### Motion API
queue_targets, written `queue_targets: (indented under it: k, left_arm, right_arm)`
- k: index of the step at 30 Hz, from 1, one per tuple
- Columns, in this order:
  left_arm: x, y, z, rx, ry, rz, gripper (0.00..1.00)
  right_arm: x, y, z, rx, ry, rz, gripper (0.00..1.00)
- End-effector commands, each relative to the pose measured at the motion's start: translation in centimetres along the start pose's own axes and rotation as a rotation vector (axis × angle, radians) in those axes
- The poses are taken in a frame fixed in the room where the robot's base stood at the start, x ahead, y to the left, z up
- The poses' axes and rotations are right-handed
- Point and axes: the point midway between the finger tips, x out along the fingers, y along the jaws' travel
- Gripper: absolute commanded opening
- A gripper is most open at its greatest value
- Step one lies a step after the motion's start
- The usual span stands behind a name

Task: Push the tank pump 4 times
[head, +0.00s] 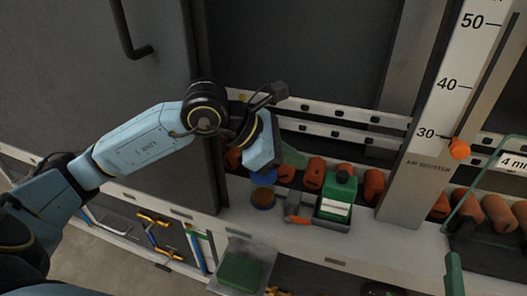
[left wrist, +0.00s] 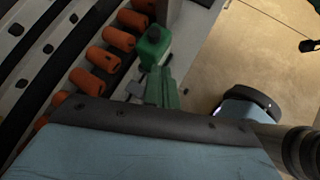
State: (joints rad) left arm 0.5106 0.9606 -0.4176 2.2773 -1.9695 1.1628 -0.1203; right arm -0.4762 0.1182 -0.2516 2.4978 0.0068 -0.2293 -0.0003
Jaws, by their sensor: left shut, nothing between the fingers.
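My left gripper (head: 297,160) is shut and empty, its green fingers pointing right above the ledge; they also show in the left wrist view (left wrist: 163,90).
Orange-brown cylinders (head: 374,184) line the back of the ledge. A grey tray (head: 313,222) holds the bottle and an orange-tipped tool. A numbered post (head: 437,110) rises at right. A dark door (head: 160,70) stands at left, and a clear bin (head: 242,266) hangs below.

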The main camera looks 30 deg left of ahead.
Motion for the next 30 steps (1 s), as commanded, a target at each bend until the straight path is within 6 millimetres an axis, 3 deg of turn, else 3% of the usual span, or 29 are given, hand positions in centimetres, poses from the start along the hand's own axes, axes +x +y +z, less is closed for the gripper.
queue_targets:
  k: [1, 4, 6, 8, 11, 14, 18, 22, 23, 27, 30]
  left_arm:
    - [1.1, -3.3, 1.1, -0.072, -0.096, -0.124, 0.0]
    - [1.2, -9.4, 4.5, -0.282, -0.323, -0.386, 0.0]
    - [0.0, -12.5, 7.2, -0.487, -0.496, -0.567, 0.0]
    - [-1.6, -13.7, 9.2, -0.685, -0.634, -0.702, 0.0]
    - [-4.0, -13.2, 11.2, -1.056, -0.842, -0.885, 0.0]
    - [-5.4, -10.8, 10.9, -1.476, -1.011, -1.016, 0.0]
    - [-4.3, -7.2, 6.9, -2.11, -1.158, -1.101, 0.0]
    - [-1.6, -6.7, 1.9, -2.638, -1.173, -1.096, 0.0]
    - [-1.0, -6.9, 0.9, 2.693, 1.143, 1.07, 0.0]
    - [1.1, -8.4, -2.4, 2.558, 0.905, 0.866, 0.0]
    - [1.9, -9.2, -3.4, 2.508, 0.821, 0.801, 0.0]
  right_arm:
    - [0.0, 0.1, 0.2, -0.001, -0.011, 0.001, 0.94]
    - [-0.1, 0.1, 0.8, -0.002, -0.04, 0.003, 0.94]
    - [-0.1, 0.2, 1.3, -0.003, -0.062, 0.005, 0.94]
    - [-0.2, 0.3, 1.6, -0.003, -0.08, 0.006, 0.94]
    - [-0.3, 0.4, 2.3, -0.005, -0.112, 0.009, 0.94]
    - [-0.4, 0.5, 2.9, -0.006, -0.143, 0.011, 0.94]
    - [-0.6, 0.6, 3.7, -0.008, -0.184, 0.015, 0.94]
    - [-0.8, 0.7, 4.3, -0.009, -0.217, 0.017, 0.94]
    - [-0.8, 0.8, 4.5, -0.009, -0.223, 0.018, 0.94]
    - [-0.9, 0.8, 4.9, -0.009, -0.245, 0.02, 0.94]
    - [-1.0, 0.8, 5.0, -0.009, -0.251, 0.02, 0.94]
